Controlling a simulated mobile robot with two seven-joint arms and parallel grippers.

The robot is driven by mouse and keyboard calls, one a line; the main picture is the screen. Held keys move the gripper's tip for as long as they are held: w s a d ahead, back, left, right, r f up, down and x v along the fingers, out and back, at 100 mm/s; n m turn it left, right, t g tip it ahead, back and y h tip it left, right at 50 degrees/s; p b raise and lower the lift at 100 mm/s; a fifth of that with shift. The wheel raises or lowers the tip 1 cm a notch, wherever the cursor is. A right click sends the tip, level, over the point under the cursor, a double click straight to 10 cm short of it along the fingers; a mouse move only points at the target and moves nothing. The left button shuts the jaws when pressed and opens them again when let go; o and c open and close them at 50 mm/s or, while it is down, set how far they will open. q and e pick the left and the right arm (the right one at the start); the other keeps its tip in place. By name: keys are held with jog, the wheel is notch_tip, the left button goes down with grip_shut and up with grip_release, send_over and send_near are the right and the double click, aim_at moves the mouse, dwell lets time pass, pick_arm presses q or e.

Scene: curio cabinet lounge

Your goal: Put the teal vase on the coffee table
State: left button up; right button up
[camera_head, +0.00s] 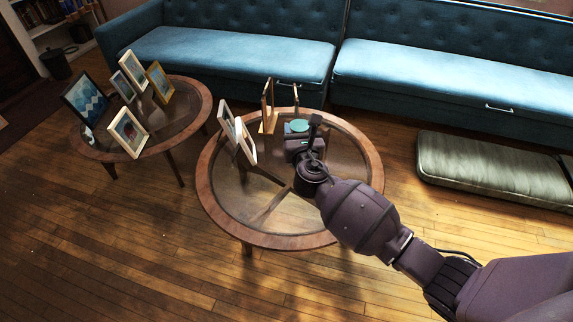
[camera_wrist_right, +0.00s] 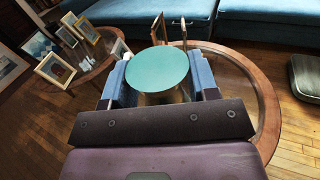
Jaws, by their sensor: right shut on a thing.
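The teal vase (camera_head: 298,126) shows as a small teal round top at my right gripper (camera_head: 300,140), over the back half of the nearer round coffee table (camera_head: 225,213). In the right wrist view the vase (camera_wrist_right: 157,69) has a flat teal top and a darker, shiny side. The blue fingers of my right gripper (camera_wrist_right: 160,85) are shut on it, one on each side. The arm and gripper hide the vase's base, so I cannot tell whether it touches the tabletop. My left gripper is not in view.
Picture frames (camera_head: 238,135) stand on the coffee table left of the vase, with upright frames (camera_head: 268,106) behind it. A second round table (camera_head: 185,122) with several frames is at left. A blue sofa (camera_head: 230,55) stands behind. The table's front is clear.

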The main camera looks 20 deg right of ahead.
jog(key=f, duration=0.3)
jog(key=w+f+b, duration=0.1)
jog(key=f, duration=0.2)
jog(key=w+f+b, duration=0.1)
jog(key=f, duration=0.2)
jog(key=shift+w+a+f, duration=0.15)
jog(key=shift+a+f, duration=0.15)
pick_arm(q)
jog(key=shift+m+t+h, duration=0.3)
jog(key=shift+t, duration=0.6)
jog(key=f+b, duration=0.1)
jog(key=b, duration=0.2)
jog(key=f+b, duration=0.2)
jog(key=b, duration=0.2)
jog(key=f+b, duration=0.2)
jog(key=b, duration=0.1)
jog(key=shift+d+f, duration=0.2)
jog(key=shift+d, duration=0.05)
pick_arm(e)
notch_tip(320, 180, down, 20)
jog(key=shift+r, duration=0.2)
jog(key=shift+f+b, duration=0.2)
jog(key=shift+b, duration=0.1)
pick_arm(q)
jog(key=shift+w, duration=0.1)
pick_arm(e)
jog(key=o, duration=1.3)
